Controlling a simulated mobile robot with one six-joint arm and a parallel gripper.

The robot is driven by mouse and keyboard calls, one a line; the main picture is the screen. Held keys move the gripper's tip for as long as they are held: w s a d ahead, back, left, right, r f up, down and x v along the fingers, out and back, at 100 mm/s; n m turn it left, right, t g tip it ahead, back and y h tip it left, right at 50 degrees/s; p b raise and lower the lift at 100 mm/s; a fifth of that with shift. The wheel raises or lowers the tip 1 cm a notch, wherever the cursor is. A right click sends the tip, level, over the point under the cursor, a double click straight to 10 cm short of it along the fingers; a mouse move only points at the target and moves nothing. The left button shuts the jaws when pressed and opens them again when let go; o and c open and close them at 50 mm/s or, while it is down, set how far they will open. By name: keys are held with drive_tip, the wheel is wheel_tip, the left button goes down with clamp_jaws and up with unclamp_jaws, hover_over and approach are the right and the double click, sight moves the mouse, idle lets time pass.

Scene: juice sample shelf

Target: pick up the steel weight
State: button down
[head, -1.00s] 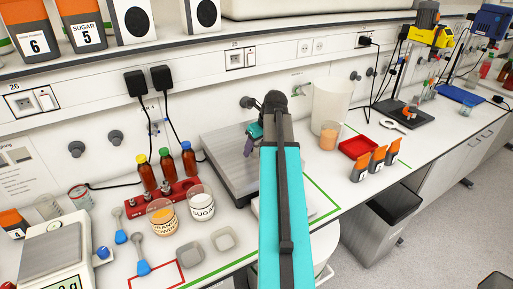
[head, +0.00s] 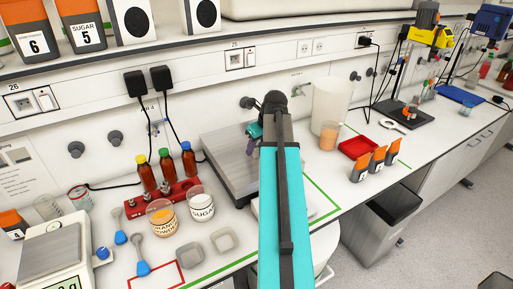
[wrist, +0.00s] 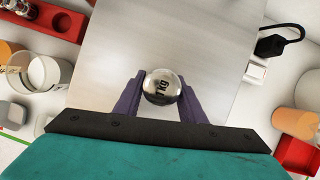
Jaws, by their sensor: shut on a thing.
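The steel weight (wrist: 161,87) is a shiny round piece marked 1kg in the wrist view. My gripper (wrist: 160,97) is shut on it, with one purple finger on each side. Behind the weight in that view is the grey metal plate (wrist: 180,30). I cannot tell whether the weight touches the plate. In the head view my gripper (head: 252,140) is over the plate (head: 222,165), and my arm hides the weight.
Left of the plate are a red rack (head: 165,196) with brown bottles, a sugar beaker (head: 201,204) and an orange-powder beaker (head: 162,217). To the right stand a white container (head: 330,103), an orange cup (head: 329,136) and a red tray (head: 359,147).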

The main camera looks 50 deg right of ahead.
drive_tip(key=shift+r, duration=0.25)
drive_tip(key=shift+r+b, duration=1.45)
drive_tip(key=shift+r, duration=3.35)
drive_tip(key=shift+s, duration=0.1)
